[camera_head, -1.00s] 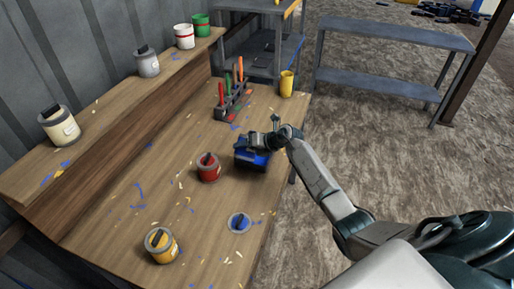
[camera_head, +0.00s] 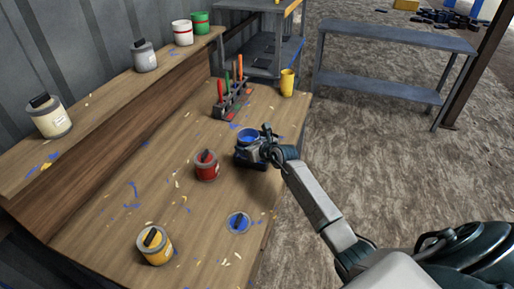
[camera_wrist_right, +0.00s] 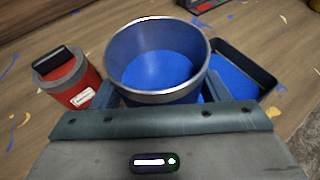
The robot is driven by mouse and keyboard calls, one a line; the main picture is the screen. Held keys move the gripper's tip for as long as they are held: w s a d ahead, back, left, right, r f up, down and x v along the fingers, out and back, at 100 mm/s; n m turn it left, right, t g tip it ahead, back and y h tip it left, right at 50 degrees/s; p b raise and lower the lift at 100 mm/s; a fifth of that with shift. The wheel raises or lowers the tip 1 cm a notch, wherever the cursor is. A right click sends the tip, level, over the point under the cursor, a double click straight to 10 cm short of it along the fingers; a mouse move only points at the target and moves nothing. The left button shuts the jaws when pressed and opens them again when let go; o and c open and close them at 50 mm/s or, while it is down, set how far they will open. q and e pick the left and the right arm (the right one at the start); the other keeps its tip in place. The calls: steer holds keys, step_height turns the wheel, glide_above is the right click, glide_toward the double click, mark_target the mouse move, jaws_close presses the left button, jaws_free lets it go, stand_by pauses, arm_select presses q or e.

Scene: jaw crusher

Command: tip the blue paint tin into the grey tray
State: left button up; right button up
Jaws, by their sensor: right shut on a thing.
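The blue paint tin (camera_wrist_right: 158,62) is in my right gripper, its open rim facing up; its inside is blue, and I cannot tell how much paint is left. In the head view the tin (camera_head: 247,135) is above the tray at the bench's right side. My right gripper (camera_head: 262,147) is shut on it, with fingers on both sides in the wrist view. The grey tray (camera_head: 243,160) is below the tin, partly hidden by it and the gripper. In the wrist view the tray (camera_wrist_right: 262,76) shows blue paint on its floor. My left gripper is not in view.
A red tin (camera_head: 206,166) stands just left of the tray. A yellow tin (camera_head: 155,245) and a blue disc, perhaps a lid (camera_head: 239,222), are nearer. A rack (camera_head: 232,102) with coloured handles and a yellow cup (camera_head: 287,82) are behind. Several tins line the raised shelf (camera_head: 120,110).

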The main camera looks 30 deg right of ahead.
steer(key=shift+r+p, duration=2.4)
steer(key=shift+r, duration=0.25)
steer(key=shift+f, duration=0.1)
steer(key=s+a+r, duration=0.4)
steer(key=s+r, duration=0.6)
steer(key=s+a+r, duration=0.5)
steer(key=s+r, duration=0.5)
steer(key=shift+a, duration=0.3)
steer(key=shift+w, duration=0.1)
